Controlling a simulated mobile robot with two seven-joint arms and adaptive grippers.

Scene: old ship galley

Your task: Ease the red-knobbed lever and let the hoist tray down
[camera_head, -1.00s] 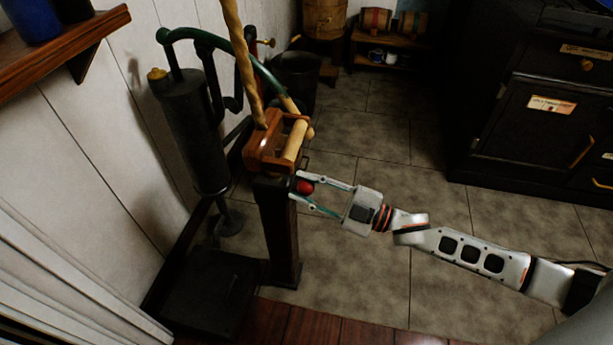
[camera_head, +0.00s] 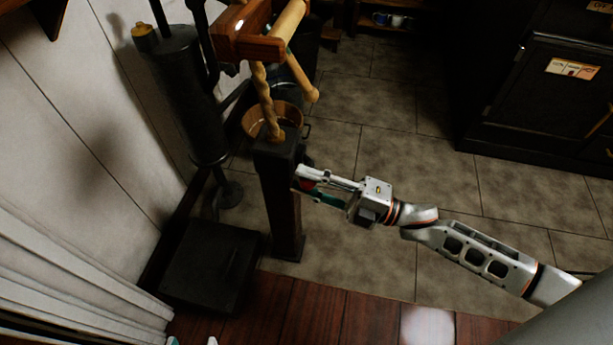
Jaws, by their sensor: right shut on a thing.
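My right gripper (camera_head: 305,183) comes in from the right and is shut on the red knob (camera_head: 306,184) beside the dark post (camera_head: 281,205). The fingers cover most of the knob, and the lever itself hardly shows. The fingertips of my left gripper (camera_head: 192,341) just show at the bottom edge, apart and empty. A wooden frame with a pale roller (camera_head: 287,20) is at the top, above the post in the picture. A thick twisted rope (camera_head: 265,100) runs below it to the post top. I cannot tell for sure which part is the hoist tray.
A round wooden rim (camera_head: 253,118) shows behind the post. A dark cylinder with a yellow cap (camera_head: 185,95) stands by the white wall. A dark flat plate (camera_head: 208,265) lies left of the post. Dark cabinets (camera_head: 540,110) stand at right; tiled floor between is clear.

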